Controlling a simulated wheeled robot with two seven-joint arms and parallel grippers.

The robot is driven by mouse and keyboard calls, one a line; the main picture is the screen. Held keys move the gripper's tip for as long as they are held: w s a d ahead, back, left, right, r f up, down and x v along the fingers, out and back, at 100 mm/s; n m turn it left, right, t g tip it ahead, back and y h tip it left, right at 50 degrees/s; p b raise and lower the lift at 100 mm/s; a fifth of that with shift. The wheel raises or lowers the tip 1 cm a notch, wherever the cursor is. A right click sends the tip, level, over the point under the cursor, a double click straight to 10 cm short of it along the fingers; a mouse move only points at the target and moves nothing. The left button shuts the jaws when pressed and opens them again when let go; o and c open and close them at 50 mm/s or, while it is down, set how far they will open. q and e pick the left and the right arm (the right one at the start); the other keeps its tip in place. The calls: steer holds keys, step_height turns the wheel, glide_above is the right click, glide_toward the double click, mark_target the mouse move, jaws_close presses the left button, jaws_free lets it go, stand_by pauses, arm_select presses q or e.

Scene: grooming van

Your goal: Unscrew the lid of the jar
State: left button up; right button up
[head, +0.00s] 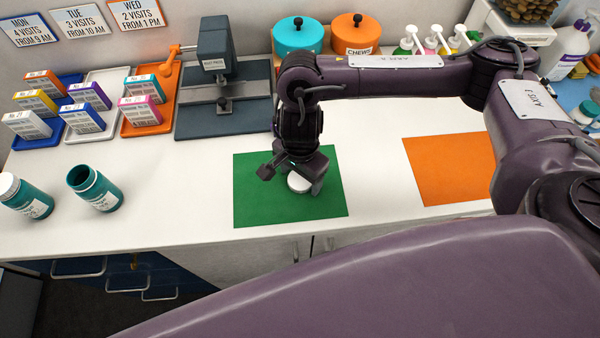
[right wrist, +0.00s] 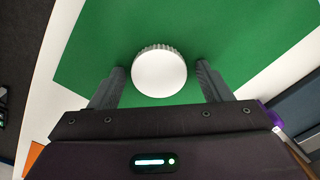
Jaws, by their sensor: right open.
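A teal jar (head: 95,189) with an open, dark mouth stands at the left of the white counter in the head view. A second teal jar (head: 32,200) with a white lid (head: 8,184) on it stands to its left. A loose white lid (head: 299,184) with a ridged edge lies on the green mat (head: 250,205); it also shows in the right wrist view (right wrist: 159,73). My right gripper (head: 292,180) is open over the mat, its fingers on either side of the loose lid, with visible gaps. My left gripper is not in view.
A dark press (head: 215,50) stands at the back, beside coloured trays holding several small boxes. Teal (head: 297,38) and orange (head: 355,36) canisters stand behind my right arm. An orange mat (head: 445,170) lies empty at the right. The counter between the jars and green mat is clear.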

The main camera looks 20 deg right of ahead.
mark_target(301, 179)
step_height(301, 179, up, 12)
steer(key=shift+r+p, duration=0.15)
steer(key=shift+p, duration=0.3)
steer(key=shift+s, duration=0.1)
stand_by(0.3)
